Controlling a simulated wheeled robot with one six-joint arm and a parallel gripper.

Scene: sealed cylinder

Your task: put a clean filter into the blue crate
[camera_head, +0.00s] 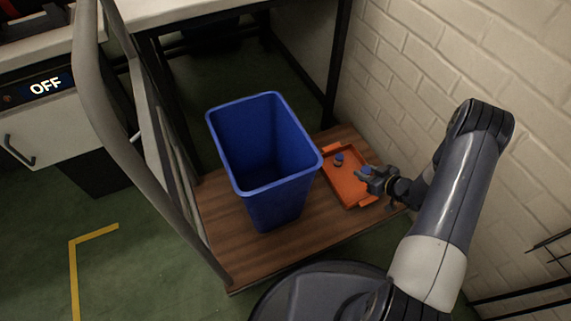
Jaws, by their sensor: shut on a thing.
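The blue crate (276,188) is a tall open bin standing upright on a wooden cart deck, and the part of its inside that shows looks empty. To its right lies an orange tray (353,192). A small blue-topped piece (339,158) stands in the tray; it is too small to tell whether it is a clean filter. My gripper (366,174) is over the right side of the tray, shut on a small blue-topped thing mostly hidden by the fingers. I cannot tell whether that thing still touches the tray.
The wooden deck (220,233) is bare in front of the crate. A grey cart handle (117,147) rises at the left. A white brick wall (420,75) stands close on the right, and a table (180,12) is behind. A panel at the left reads "OFF" (45,86).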

